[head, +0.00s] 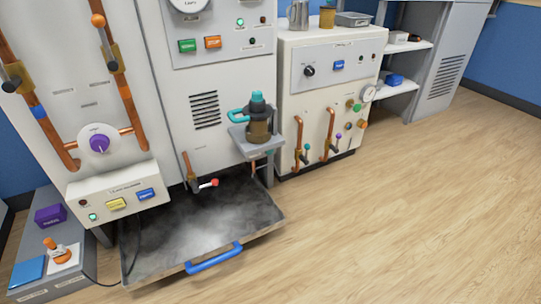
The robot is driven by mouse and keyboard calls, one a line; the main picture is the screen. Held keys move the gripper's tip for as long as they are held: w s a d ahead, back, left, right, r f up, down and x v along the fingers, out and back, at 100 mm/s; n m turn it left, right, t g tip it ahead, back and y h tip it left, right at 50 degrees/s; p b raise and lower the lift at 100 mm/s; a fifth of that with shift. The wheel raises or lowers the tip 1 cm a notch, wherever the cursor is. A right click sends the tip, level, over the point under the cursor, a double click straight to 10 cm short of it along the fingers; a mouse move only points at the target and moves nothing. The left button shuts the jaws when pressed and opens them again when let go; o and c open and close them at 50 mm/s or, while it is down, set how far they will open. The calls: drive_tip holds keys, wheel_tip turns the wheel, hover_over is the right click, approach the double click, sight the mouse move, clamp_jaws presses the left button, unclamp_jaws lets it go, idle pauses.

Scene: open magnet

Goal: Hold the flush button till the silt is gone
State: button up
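A wide dark tray (200,228) with a blue handle (214,258) sits low in front of the tall white cabinet. Pale grey, cloudy silt-like matter (205,222) covers much of its floor. I cannot tell which control is the flush button, as the labels are too small to read. The sloped box above the tray's left side has a yellow button (116,204) and a blue button (146,194). The upper panel has a green button (187,46) and an orange button (212,42). My gripper is not in view.
A grey pedestal at left carries a purple block (50,215), an orange-knobbed lever (54,245) and a blue pad (28,270). The wooden floor at right is clear.

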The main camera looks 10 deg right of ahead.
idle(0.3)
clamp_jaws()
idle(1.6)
